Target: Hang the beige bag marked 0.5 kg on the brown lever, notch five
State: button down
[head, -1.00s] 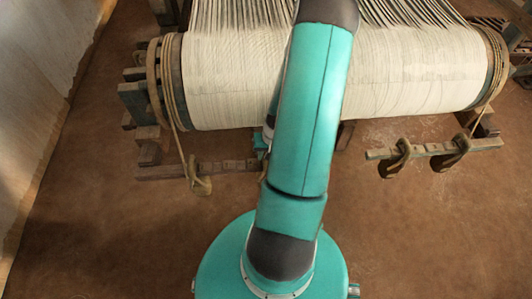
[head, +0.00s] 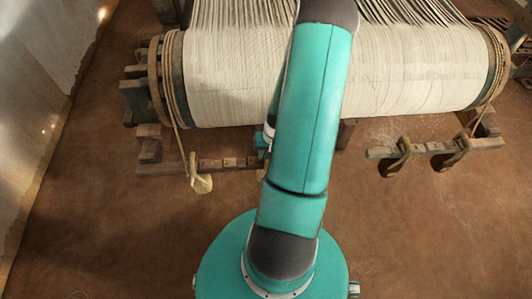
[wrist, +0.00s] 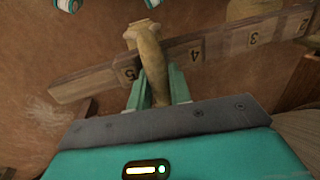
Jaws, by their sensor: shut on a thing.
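The brown lever (wrist: 210,48) crosses the wrist view at a slant, with number plates 5, 4, 3 and 2 readable. It also shows in the head view (head: 215,163), left of my arm. My gripper (wrist: 158,92) is shut on a beige looped piece, which I take for the bag (wrist: 153,62). This piece crosses the lever right beside the plate marked 5. Whether it rests in the notch, I cannot tell. Its 0.5 kg mark is not visible.
Another lever (head: 435,148) at right carries two dark brown weights. The cloth beam (head: 240,80) spans above both levers. Bare floor lies in front.

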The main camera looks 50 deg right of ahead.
jog(key=c, duration=1.2)
grip_release()
jog(key=r, duration=0.4)
jog(key=s+d+r, duration=0.1)
jog(key=r, duration=0.4)
jog(key=s+r, duration=0.1)
jog(key=r, duration=0.3)
jog(key=shift+d+r, duration=0.25)
jog(key=shift+d, duration=0.15)
